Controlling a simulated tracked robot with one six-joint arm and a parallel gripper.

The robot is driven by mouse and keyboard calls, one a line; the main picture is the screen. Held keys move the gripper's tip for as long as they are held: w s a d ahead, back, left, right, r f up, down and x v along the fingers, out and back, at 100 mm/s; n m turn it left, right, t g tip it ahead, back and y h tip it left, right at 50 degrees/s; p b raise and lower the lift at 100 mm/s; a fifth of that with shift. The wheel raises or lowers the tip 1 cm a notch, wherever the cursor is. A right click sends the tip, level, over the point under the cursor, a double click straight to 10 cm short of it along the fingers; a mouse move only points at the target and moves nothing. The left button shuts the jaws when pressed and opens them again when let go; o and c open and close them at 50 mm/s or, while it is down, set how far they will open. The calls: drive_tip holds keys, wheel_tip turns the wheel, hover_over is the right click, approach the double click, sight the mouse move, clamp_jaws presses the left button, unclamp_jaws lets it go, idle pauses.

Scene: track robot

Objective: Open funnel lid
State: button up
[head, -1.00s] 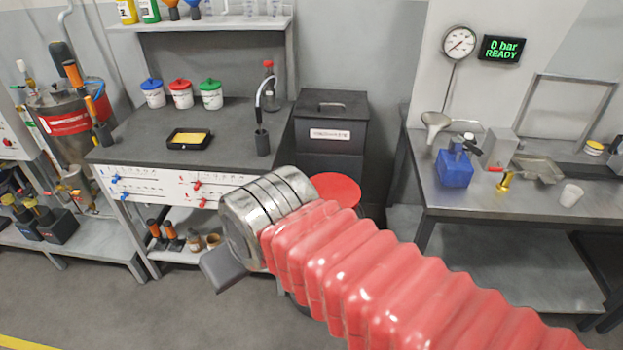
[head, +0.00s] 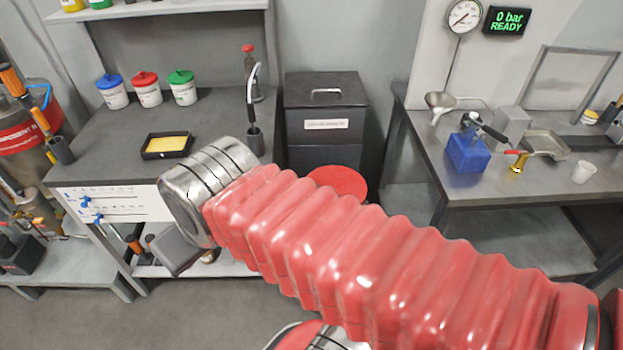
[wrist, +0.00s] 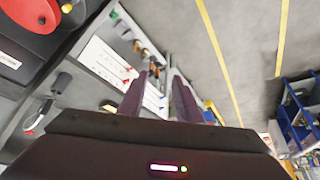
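A red round lid (head: 338,182) tops a container standing low in front of the black cabinet. My arm hides most of that container. The red lid also shows at the upper left of the wrist view (wrist: 30,12). My gripper (head: 175,252) is left of the red lid in the head view, in front of the left bench, apart from the lid. In the wrist view its two dark fingers (wrist: 159,95) stand apart with nothing held between them.
The black cabinet (head: 325,105) stands between the left bench (head: 110,130) and the right bench (head: 470,190). A black tray with yellow content (head: 167,146) and several lidded jars sit on the left bench. A blue block (head: 467,152) is on the right bench. Grey floor in front is open.

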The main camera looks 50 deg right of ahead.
drive_tip(key=shift+o, duration=0.6)
drive_tip(key=shift+o, duration=0.3)
drive_tip(key=shift+w, duration=0.1)
drive_tip(key=w+d+f+m+g, duration=0.1)
drive_tip(key=w+d+f+m, duration=0.1)
drive_tip(key=w+d+m, duration=0.65)
drive_tip(key=w+d+f+m+g, duration=0.1)
drive_tip(key=w+d+f+m, duration=0.1)
drive_tip(key=w+d+m, duration=0.9)
drive_tip(key=s+d+f+m, duration=0.3)
drive_tip(key=d+f+m, duration=0.1)
drive_tip(key=d, duration=0.6)
drive_tip(key=s+d+f+m+y, duration=0.1)
drive_tip(key=s+d+f+m, duration=0.3)
drive_tip(key=d, duration=0.7)
drive_tip(key=s+d+f+m, duration=0.4)
drive_tip(key=d+f, duration=0.4)
drive_tip(key=d, duration=0.2)
drive_tip(key=shift+s+d+m+t, duration=0.15)
drive_tip(key=shift+d+m+t, duration=0.2)
drive_tip(key=shift+t, duration=0.05)
